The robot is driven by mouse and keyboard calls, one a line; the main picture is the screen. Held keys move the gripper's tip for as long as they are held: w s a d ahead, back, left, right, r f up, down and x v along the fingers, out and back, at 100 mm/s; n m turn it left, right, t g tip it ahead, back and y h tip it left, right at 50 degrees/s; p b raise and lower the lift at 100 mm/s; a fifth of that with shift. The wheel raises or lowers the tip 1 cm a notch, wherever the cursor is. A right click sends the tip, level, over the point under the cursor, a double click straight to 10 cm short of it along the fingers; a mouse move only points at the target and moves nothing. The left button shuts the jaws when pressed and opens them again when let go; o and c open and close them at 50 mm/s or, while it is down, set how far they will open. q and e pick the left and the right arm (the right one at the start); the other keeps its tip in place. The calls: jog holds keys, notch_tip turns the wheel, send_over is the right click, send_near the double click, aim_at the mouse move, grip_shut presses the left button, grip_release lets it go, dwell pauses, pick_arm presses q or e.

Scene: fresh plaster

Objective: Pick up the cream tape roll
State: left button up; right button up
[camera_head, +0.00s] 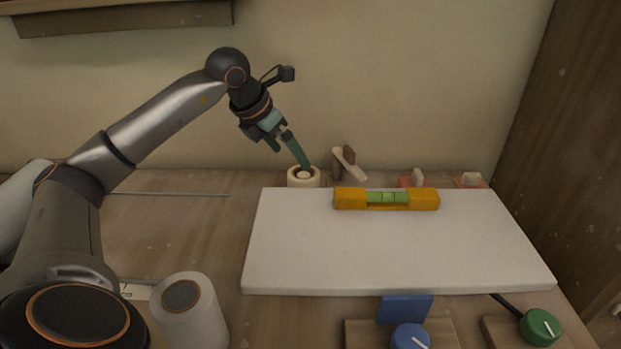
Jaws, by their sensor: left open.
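The cream tape roll (304,181) sits on the wooden worktop against the back-left corner of the white board, near the wall. It is a short ring with a darker opening and a pale centre. My left gripper (289,155) reaches down to it from the upper left, with its green fingers apart. One fingertip is at the roll's top rim in the picture; I cannot tell whether it touches or goes into the opening. My right gripper is not in view.
A white board (390,252) carries an orange spirit level (386,199). Trowel-like tools (348,163) stand right of the roll, with orange-based floats (470,180) further right. A white cylinder (190,312), a blue knob (410,336) and a green knob (540,327) are in front.

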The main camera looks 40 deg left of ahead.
aim_at(303, 175)
pick_arm(q)
jog(key=x, duration=1)
jog(key=shift+s+f+b, duration=0.15)
jog(key=shift+s+b, duration=0.05)
jog(key=shift+b, duration=0.15)
jog(key=c, duration=1)
jog(key=shift+c, duration=0.4)
jog(key=shift+r, duration=0.2)
